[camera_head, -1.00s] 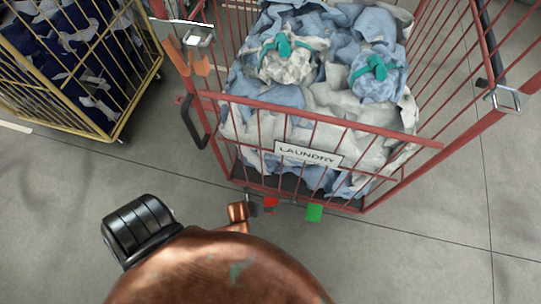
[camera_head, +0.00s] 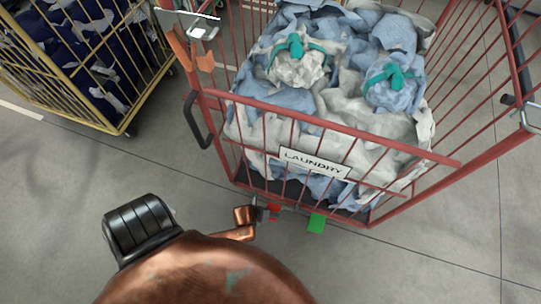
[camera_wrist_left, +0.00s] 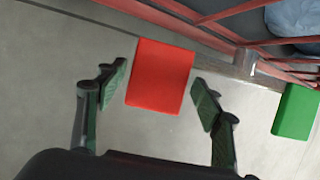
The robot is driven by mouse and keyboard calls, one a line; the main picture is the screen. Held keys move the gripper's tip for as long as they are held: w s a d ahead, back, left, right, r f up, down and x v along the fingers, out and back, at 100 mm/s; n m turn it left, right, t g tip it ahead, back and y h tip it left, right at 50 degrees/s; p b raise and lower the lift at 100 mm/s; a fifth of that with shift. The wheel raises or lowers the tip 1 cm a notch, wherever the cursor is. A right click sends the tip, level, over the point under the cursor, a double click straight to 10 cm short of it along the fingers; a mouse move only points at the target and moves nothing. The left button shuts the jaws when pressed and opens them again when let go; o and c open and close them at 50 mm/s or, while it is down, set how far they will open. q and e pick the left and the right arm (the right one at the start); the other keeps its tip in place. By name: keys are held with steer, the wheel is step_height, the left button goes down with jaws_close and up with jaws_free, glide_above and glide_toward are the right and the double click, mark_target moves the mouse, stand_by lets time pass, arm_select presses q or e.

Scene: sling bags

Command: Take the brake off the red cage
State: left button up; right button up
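The red cage (camera_head: 330,133) is a barred trolley full of blue and white laundry, with a "LAUNDRY" plate (camera_head: 315,163) on its near side. Low at its near edge are a red pedal (camera_head: 273,212) and a green pedal (camera_head: 317,222). The green pedal (camera_wrist_left: 295,112) is to the right there. My right gripper is not in view.
A yellow cage (camera_head: 120,128) with dark blue and white laundry stands at the upper left. A black handle (camera_head: 196,118) hangs on the red cage's left side. Bare grey floor (camera_head: 410,265) lies in front of the red cage.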

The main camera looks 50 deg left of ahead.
arm_select(q)
steer(key=c, duration=1.4)
